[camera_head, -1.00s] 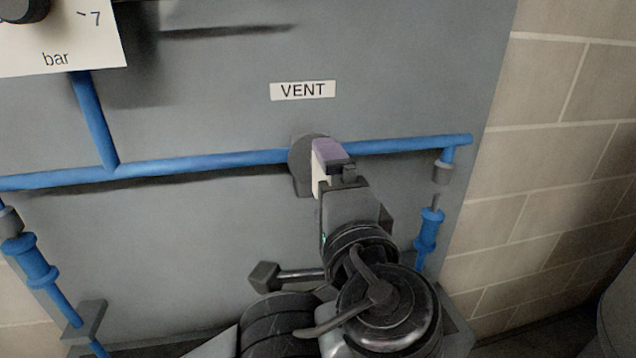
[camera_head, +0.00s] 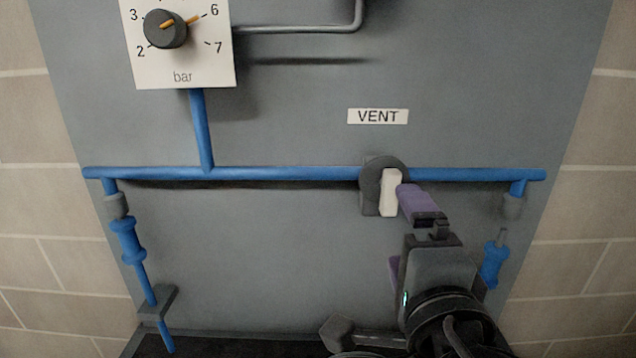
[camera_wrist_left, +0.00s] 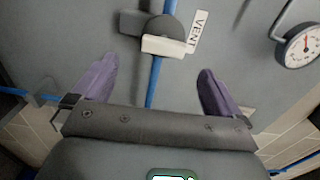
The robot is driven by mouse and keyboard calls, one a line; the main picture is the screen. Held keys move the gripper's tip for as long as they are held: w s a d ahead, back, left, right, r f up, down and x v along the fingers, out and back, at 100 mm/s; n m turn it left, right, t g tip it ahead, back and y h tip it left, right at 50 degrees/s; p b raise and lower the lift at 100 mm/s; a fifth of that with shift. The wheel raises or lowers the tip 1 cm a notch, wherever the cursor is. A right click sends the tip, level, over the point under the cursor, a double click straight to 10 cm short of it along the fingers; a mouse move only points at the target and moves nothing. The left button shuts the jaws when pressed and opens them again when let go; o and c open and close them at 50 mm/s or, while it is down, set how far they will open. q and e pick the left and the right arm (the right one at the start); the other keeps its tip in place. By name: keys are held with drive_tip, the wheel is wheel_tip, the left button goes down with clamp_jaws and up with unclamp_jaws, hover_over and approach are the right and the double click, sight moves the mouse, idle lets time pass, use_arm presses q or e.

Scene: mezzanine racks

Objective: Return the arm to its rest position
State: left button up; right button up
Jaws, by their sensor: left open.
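My left gripper (camera_head: 399,226) has purple fingers and is open and empty. It is in front of the panel, just right of and below the vent valve's white handle (camera_head: 391,192). The handle is upright against a dark round valve body (camera_head: 370,187) on the blue pipe, under the VENT label (camera_head: 378,116). In the left wrist view the fingers of my left gripper (camera_wrist_left: 157,68) are wide apart. The white handle (camera_wrist_left: 163,45) lies beyond the fingertips, and no contact shows there. My right gripper is not in view.
The grey panel (camera_head: 270,240) carries a blue horizontal pipe (camera_head: 290,174) and a gauge (camera_head: 185,60) marked bar at upper left. Blue fittings hang at the left (camera_head: 127,240) and right (camera_head: 493,265). Block walls flank the panel.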

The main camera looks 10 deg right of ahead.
use_arm(q)
drive_tip(key=w+a+f+n+g+y+p, duration=0.1)
drive_tip(key=a+f+n+g+p, duration=0.2)
drive_tip(key=f+p, duration=0.4)
drive_tip(key=w+a+f+n+g+p, duration=0.1)
drive_tip(key=a+f+g+p, duration=0.2)
drive_tip(key=f+g+p, duration=0.4)
drive_tip(key=s+a+f+n+p, duration=0.2)
drive_tip(key=s+a+f+p, duration=0.3)
drive_tip(key=f, duration=0.2)
drive_tip(key=s+a+f+n+g+y+p, duration=0.1)
drive_tip(key=s+a+n+g+p, duration=0.2)
drive_tip(key=s+a+n+p, duration=0.55)
drive_tip(key=s+a+f+n+g+y+p, duration=0.15)
drive_tip(key=s+a+p, duration=0.35)
drive_tip(key=s+a, duration=0.8)
drive_tip(key=w+a+r+n, duration=0.2)
drive_tip(key=w+a+r, duration=0.25)
drive_tip(key=a, duration=0.25)
wheel_tip(320, 180, up, 37)
drive_tip(key=p, duration=3.7)
drive_tip(key=shift+s+d+r+t, duration=0.15)
drive_tip(key=shift+d+t, duration=0.1)
drive_tip(key=shift+t, duration=0.1)
